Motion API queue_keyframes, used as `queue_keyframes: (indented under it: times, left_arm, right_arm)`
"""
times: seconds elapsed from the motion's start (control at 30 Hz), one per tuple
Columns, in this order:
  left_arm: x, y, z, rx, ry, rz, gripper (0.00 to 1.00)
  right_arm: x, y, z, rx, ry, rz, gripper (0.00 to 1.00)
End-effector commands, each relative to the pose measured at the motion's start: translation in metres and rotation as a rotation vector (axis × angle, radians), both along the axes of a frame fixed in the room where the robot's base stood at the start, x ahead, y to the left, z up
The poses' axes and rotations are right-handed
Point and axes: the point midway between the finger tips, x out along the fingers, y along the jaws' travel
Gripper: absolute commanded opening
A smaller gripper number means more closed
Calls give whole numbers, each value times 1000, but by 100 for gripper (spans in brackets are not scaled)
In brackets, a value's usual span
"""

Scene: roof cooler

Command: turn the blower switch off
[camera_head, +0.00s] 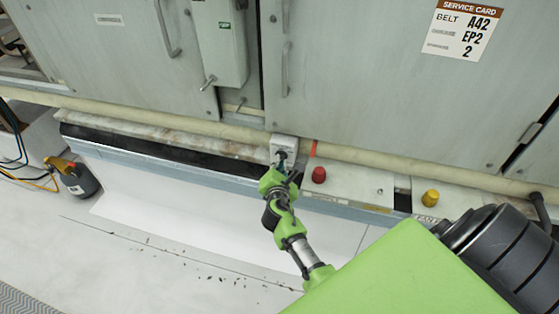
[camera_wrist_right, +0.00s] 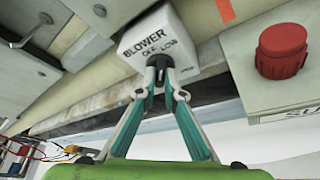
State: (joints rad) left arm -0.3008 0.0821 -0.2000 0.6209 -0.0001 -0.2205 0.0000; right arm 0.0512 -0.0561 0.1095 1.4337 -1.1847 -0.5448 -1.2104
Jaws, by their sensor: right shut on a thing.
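In the right wrist view the fingertips (camera_wrist_right: 160,63) are closed together on the dark switch knob (camera_wrist_right: 159,76) just below the lettering. The fingers hide most of the knob, so I cannot tell which way it points. My left gripper is not in view.
A red button (camera_head: 319,175) sits close to the right of the switch, and a yellow button (camera_head: 431,197) farther right. The tan pipe (camera_head: 180,122) runs above. A spray bottle (camera_head: 79,180) stands at left. The white floor below is mostly clear.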

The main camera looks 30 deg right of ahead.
Motion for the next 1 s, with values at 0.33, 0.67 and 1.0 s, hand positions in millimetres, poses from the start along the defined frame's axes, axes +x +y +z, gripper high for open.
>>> queue_keyframes:
  times: [0.33, 0.67, 1.0]
  left_arm:
    - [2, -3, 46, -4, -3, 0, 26]
    - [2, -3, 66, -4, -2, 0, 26]
    - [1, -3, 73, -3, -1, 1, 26]
  right_arm:
    - [3, 0, 9, -190, 218, -1, 0]
    - [4, 0, 7, -349, 402, -3, 0]
    - [5, 1, 5, -431, 497, -4, 0]
